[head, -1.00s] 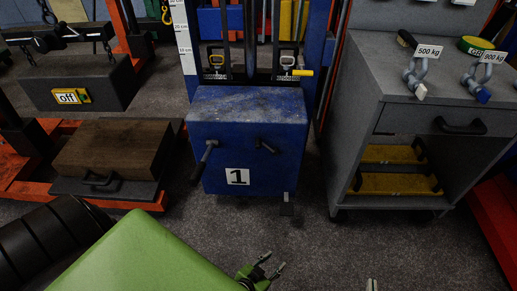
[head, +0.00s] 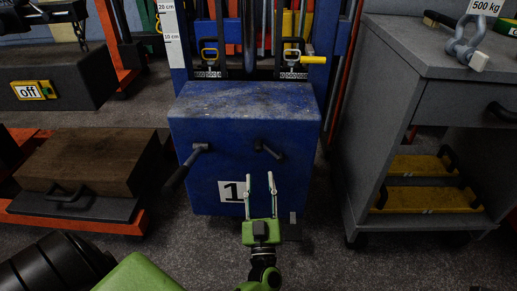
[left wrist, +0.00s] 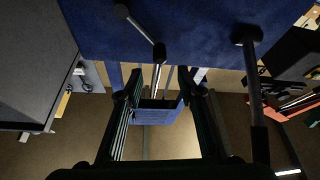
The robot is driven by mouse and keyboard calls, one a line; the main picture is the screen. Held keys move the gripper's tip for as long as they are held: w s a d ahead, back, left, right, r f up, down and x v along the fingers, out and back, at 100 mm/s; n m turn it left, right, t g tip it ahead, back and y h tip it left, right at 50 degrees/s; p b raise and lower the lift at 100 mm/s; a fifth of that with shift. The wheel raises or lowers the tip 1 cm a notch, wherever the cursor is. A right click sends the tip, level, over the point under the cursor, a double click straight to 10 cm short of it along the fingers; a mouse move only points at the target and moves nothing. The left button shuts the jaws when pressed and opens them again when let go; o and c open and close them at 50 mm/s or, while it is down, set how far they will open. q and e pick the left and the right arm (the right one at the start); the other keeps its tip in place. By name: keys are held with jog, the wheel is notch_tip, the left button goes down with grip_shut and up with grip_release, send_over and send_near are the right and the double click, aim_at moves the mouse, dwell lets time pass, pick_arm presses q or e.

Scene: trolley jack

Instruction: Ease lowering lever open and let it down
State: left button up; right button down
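A blue jack housing (head: 245,105) with a "1" plate stands ahead. Two dark levers are on its front: a short one (head: 270,152) at the right and a longer one (head: 185,167) at the left. No label tells which lowers the jack. My left gripper (head: 259,180) is open and empty, pointing at the housing just below the short lever. In the left wrist view, turned upside down, the short lever's black knob (left wrist: 158,52) appears between the lines of the open fingers (left wrist: 158,85); the distance to it is unclear. The long lever (left wrist: 252,80) hangs at the right. My right gripper is not in view.
A grey cabinet (head: 440,110) with yellow bars (head: 425,198) stands close at the right. A wooden block (head: 85,160) on an orange frame is at the left. A small dark pedal (head: 292,228) is low at the housing's right. Dark floor lies in front.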

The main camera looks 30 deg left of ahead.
aim_at(259, 145)
pick_arm(q)
jog(key=b+x, duration=0.2)
jog(key=x, duration=0.9)
jog(key=shift+w, duration=0.1)
jog(key=shift+w+a+r+b, duration=0.15)
jog(key=shift+w+a+b, duration=0.15)
jog(key=shift+w+a, duration=0.1)
grip_shut()
